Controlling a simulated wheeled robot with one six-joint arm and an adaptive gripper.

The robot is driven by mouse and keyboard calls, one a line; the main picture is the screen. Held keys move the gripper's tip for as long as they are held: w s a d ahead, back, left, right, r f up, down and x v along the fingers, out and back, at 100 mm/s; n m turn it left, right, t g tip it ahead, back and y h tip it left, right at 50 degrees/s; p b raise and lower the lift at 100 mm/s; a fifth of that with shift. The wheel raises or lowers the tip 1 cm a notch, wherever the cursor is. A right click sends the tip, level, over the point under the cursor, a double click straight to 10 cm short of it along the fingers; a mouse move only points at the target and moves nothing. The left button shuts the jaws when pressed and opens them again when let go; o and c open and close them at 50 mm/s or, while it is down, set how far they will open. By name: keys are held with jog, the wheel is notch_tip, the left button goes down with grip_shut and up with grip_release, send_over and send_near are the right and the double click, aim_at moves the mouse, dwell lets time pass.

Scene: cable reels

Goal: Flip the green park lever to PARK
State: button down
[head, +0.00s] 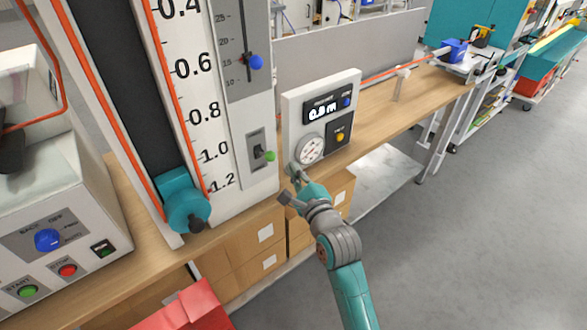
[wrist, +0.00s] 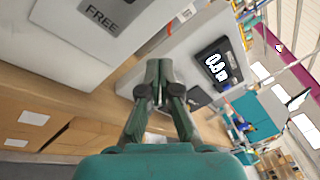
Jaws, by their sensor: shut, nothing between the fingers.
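The green park lever (head: 269,156) sticks out from a small grey plate (head: 255,138) low on the white scale panel. Its knob points to the right in the head view. Part of a grey plate lettered FREE (wrist: 98,16) shows at the top left of the wrist view, where I cannot see the green knob. My gripper (head: 291,184) is below and to the right of the lever in the head view, apart from it. In the wrist view, the fingertips (wrist: 158,72) come together, shut and empty, in front of the meter box.
A white meter box (head: 325,115) with a display and dial stands right of the panel. A blue slider knob (head: 256,62) sits above the lever. A teal clamp (head: 185,205) is at the panel's lower left. Cardboard boxes (head: 245,243) stand under the wooden bench.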

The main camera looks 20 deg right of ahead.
jog(key=s+r, duration=0.3)
jog(key=s, duration=0.6)
jog(key=shift+a, duration=0.3)
jog(key=shift+s+f, duration=0.1)
jog(key=s+a+f+n+g, duration=0.1)
jog(key=s+a+f+n, duration=0.1)
jog(key=s+f+n, duration=0.65)
jog(key=s+a+f+n+g, duration=0.1)
jog(key=s+f+n, duration=0.35)
jog(key=s, duration=0.65)
jog(key=s+a+f+n+g, duration=0.1)
jog(key=s+n, duration=1.2)
jog(key=s, duration=0.5)
jog(key=shift+s+a+g+y, duration=0.3)
jog(key=shift+s+g, duration=0.1)
